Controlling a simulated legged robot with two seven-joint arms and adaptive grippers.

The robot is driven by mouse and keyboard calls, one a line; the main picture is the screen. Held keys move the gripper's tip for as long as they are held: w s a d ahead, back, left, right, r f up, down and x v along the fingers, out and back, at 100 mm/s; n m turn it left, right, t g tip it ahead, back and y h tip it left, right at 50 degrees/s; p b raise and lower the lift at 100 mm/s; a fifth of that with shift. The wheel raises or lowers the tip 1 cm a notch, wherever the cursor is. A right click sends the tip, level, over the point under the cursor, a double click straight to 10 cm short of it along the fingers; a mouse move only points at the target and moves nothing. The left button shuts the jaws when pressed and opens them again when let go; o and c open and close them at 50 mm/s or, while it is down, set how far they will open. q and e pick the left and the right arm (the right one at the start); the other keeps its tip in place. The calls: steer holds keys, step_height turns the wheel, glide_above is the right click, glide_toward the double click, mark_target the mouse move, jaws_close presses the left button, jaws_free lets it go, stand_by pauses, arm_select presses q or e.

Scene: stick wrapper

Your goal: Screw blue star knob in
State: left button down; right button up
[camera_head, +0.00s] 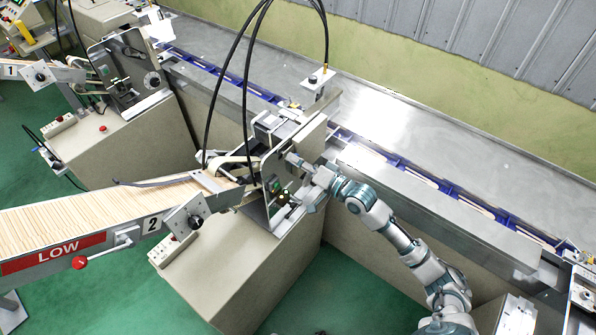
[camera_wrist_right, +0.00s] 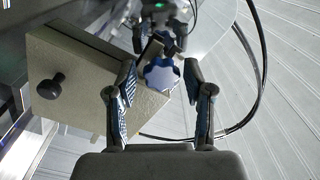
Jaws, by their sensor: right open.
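The blue star knob (camera_wrist_right: 162,75) shows in the right wrist view as a pale blue lobed disc in front of a beige box. It lies between the fingers of my right gripper (camera_wrist_right: 161,85), with a gap on each side. My right gripper (camera_head: 292,180) is open in the head view, at the side of the machine marked 2. The knob is too small or hidden to make out in the head view. How deep it sits in its thread cannot be told. My left gripper is not in view.
A black round knob (camera_wrist_right: 50,86) sticks out of the beige box (camera_wrist_right: 75,65). Black cables (camera_wrist_right: 262,75) curve at the right of the wrist view. The stick feeder (camera_head: 90,215) and the conveyor (camera_head: 440,180) flank the machine. Green floor (camera_head: 345,290) lies open below.

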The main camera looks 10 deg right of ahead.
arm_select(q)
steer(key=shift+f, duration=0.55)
arm_select(e)
steer(key=n, duration=0.5)
steer(key=shift+r+n, duration=0.1)
steer(key=shift+n, duration=0.3)
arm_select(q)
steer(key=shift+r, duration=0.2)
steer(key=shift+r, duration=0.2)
